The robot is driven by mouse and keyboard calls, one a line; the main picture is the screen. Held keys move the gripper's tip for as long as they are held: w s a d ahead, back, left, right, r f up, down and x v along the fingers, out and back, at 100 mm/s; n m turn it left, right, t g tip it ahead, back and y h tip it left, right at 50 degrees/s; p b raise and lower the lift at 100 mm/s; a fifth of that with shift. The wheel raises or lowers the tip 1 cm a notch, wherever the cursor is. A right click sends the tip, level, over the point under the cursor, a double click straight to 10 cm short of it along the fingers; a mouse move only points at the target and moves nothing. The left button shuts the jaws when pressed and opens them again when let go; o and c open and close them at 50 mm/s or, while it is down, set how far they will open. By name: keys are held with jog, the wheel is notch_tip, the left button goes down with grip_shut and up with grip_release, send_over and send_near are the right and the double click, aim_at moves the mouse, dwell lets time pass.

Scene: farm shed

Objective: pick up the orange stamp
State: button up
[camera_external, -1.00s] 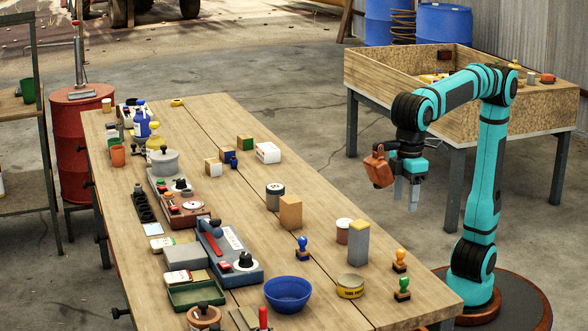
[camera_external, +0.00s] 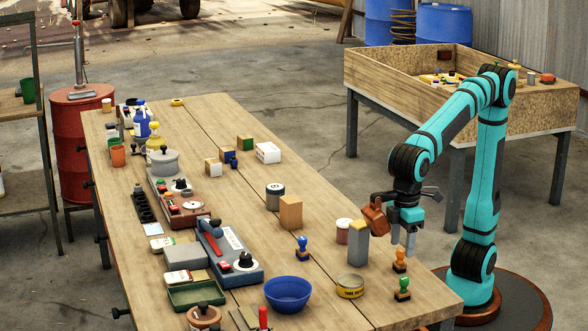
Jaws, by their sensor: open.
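The orange stamp (camera_external: 399,261) stands upright near the right edge of the long wooden table (camera_external: 335,208), with an orange knob on top and a brownish base. My gripper (camera_external: 403,246) is open and points down, with its fingertips just above or beside the orange knob. Whether the fingers straddle the knob cannot be told from this angle. Nothing is held.
A green stamp (camera_external: 402,289) stands close in front of the orange one. A tall grey block with a yellow top (camera_external: 357,243) stands just left of my gripper.

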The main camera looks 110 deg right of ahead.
aim_at(401, 250)
jog(key=shift+w+f, duration=0.1)
jog(key=shift+f, duration=2.55)
jog(key=shift+c, duration=0.3)
jog(key=c, duration=1)
